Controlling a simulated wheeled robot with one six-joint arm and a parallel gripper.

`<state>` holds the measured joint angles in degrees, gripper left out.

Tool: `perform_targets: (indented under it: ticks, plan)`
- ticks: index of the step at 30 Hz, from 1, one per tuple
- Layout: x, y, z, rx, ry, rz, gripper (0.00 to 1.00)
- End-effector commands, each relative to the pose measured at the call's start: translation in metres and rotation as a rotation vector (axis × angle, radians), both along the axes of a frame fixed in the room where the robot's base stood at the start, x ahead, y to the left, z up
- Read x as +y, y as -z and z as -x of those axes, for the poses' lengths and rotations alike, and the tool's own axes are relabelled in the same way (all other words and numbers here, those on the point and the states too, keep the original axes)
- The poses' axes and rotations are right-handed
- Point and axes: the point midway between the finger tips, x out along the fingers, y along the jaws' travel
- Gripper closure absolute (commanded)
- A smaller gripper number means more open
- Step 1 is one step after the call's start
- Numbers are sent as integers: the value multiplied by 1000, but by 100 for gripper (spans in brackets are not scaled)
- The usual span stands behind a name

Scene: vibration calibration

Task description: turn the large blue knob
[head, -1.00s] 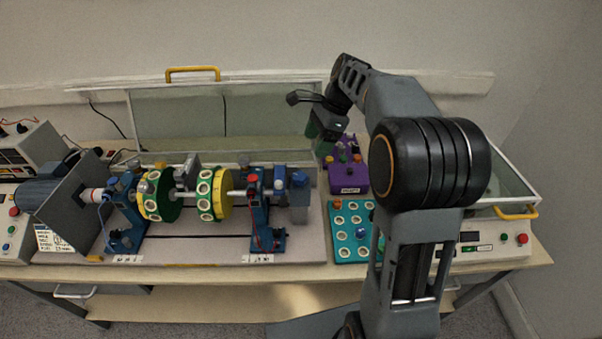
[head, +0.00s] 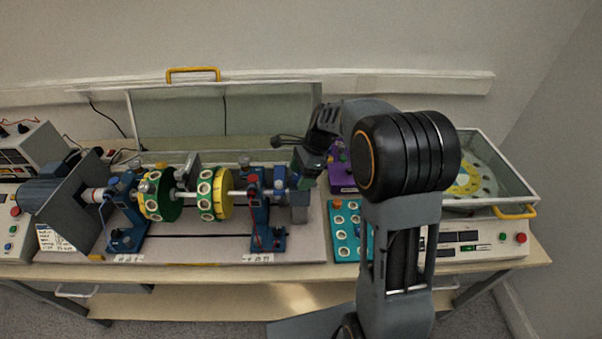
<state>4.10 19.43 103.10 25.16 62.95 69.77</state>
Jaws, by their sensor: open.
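A blue part (head: 280,178), likely the large blue knob, sits at the right end of the shaft rig on the bench, beside the right blue bearing stand (head: 258,205). My gripper (head: 302,180) is open, just right of and above this blue part, over the grey block at the rig's end. The gripper hides part of the rig's end. I cannot tell whether its fingers touch anything. The fingers are small and dark, and I see nothing held in them.
Green and yellow discs (head: 222,194) sit on the rig's shaft. A teal tray with holes (head: 345,250) and a purple holder (head: 338,180) stand to the right, partly behind my arm. A raised clear cover (head: 180,112) stands behind the rig. A glass-covered box (head: 500,165) is at far right.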

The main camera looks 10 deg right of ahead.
Motion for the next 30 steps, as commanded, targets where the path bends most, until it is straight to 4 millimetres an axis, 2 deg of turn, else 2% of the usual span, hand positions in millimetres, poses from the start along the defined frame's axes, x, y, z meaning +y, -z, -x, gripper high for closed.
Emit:
perform_targets:
  ticks: [5, 20, 30]
  plan:
    - [0, 0, 0, 0, 0, 0, 29]
    - [0, 0, 0, 1, 0, 0, 76]
    - [0, -1, 0, 3, -71, -1, 76]
